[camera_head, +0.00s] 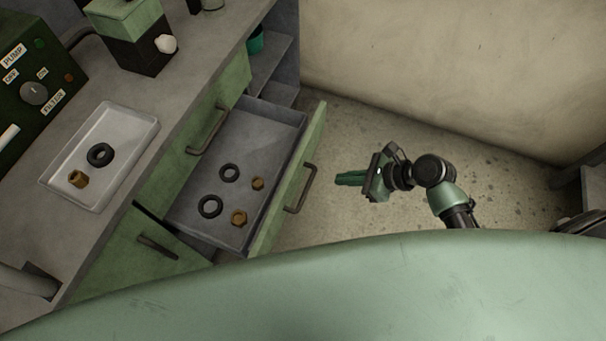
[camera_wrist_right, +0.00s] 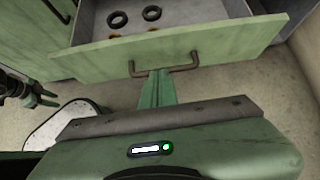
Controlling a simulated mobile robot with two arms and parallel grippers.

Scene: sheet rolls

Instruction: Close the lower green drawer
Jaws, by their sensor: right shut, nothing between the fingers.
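The lower green drawer (camera_head: 286,187) is pulled out, with its green front and dark bar handle (camera_head: 302,188) facing right in the head view. It holds two black rings and two brass nuts. My right gripper (camera_head: 338,179) is shut and empty, just in front of the handle, with a small gap in the head view. In the right wrist view the drawer front (camera_wrist_right: 210,52) spans the top, and the shut fingers (camera_wrist_right: 158,74) point at the middle of its handle. My left gripper (camera_wrist_right: 52,99) shows at the left edge there, its fingers seemingly apart.
A grey worktop above carries a white tray (camera_head: 118,195) with a black ring and brass piece. Shut green fronts with handles (camera_head: 208,131) flank the drawer. The floor (camera_head: 340,125) around my right arm is clear up to the beige wall.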

